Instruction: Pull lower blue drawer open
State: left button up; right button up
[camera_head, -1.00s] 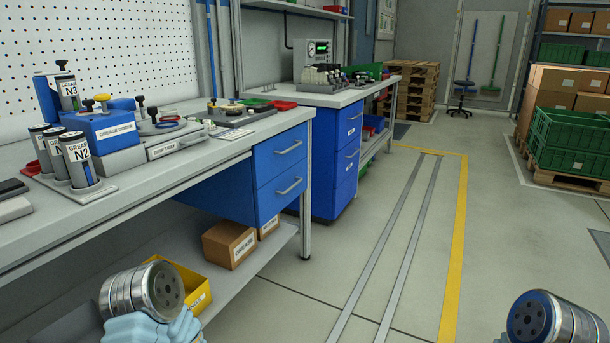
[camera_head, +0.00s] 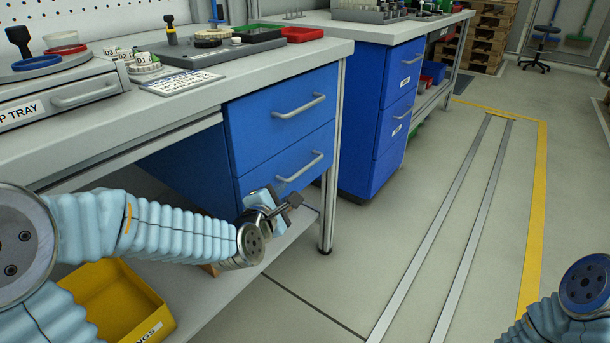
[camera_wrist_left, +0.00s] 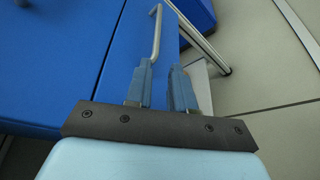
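The lower blue drawer (camera_head: 262,181) is closed under the workbench, below a matching upper drawer (camera_head: 260,118). Its silver bar handle (camera_head: 300,172) shows on its front face. My left gripper (camera_head: 280,208) is just below and left of that handle in the head view. In the left wrist view its two fingers (camera_wrist_left: 162,84) are apart with nothing between them. A silver handle (camera_wrist_left: 156,32) lies just beyond the fingertips, nearer the left finger, on a blue front. Contact between finger and handle cannot be made out. My right gripper is out of view; only part of my right arm shows at lower right.
The bench leg (camera_head: 330,190) stands right of the drawers. A second blue cabinet (camera_head: 375,110) is behind it. A yellow bin (camera_head: 120,295) sits on the lower shelf, under my left arm. The floor right of the bench is clear.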

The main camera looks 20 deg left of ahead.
aim_at(298, 175)
pick_arm(q)
jog(key=x, duration=1.3)
jog(key=shift+w+a+r, duration=0.1)
jog(key=shift+w+r, duration=0.15)
jog(key=shift+w, duration=0.05)
grip_shut()
